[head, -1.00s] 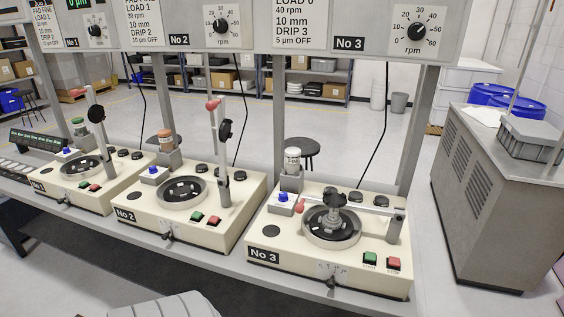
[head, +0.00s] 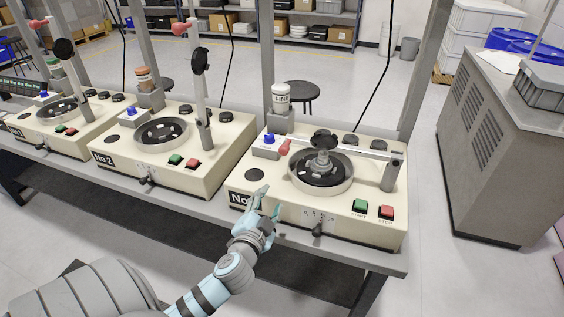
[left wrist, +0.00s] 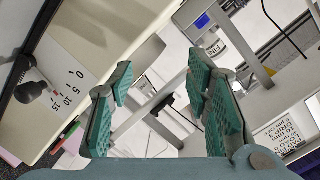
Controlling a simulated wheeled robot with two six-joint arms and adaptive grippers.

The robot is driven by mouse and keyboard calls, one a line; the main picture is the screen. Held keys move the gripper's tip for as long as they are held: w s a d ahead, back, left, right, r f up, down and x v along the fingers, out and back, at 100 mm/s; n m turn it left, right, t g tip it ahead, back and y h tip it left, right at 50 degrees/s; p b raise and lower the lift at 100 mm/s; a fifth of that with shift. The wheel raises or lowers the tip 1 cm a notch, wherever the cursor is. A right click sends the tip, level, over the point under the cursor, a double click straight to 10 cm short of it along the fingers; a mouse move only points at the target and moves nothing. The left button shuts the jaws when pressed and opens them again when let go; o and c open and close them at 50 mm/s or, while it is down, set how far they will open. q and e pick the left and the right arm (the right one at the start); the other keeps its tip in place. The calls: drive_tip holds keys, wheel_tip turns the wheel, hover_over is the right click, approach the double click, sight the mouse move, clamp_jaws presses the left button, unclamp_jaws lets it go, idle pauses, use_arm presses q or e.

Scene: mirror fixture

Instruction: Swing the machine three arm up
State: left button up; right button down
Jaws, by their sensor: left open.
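Machine three (head: 285,221) is the cream unit at the right of the bench in the head view. Its arm (head: 345,146) is down, lying across the round dish (head: 322,184), with a red knob (head: 285,147) at its left end and its pivot post (head: 390,173) at the right. A dark round weight (head: 323,140) stands over the dish. My left gripper (head: 263,201) is open and empty, in front of the machine's front left near its label. In the left wrist view its green-padded fingers (left wrist: 162,105) are apart with nothing between them. My right gripper is not in view.
Machine two (head: 160,160) stands to the left with its arm (head: 200,100) upright. A green start button (head: 360,207) and a red stop button (head: 386,212) are at machine three's front right. A grey cabinet (head: 490,150) stands to the right, across a gap.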

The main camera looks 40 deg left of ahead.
use_arm(q)
drive_tip(key=t, duration=0.2)
approach(283, 153)
drive_tip(key=shift+y, duration=0.4)
drive_tip(key=x, duration=1.1)
drive_tip(key=shift+w+d+f, duration=0.1)
drive_tip(key=shift+f, duration=0.05)
clamp_jaws()
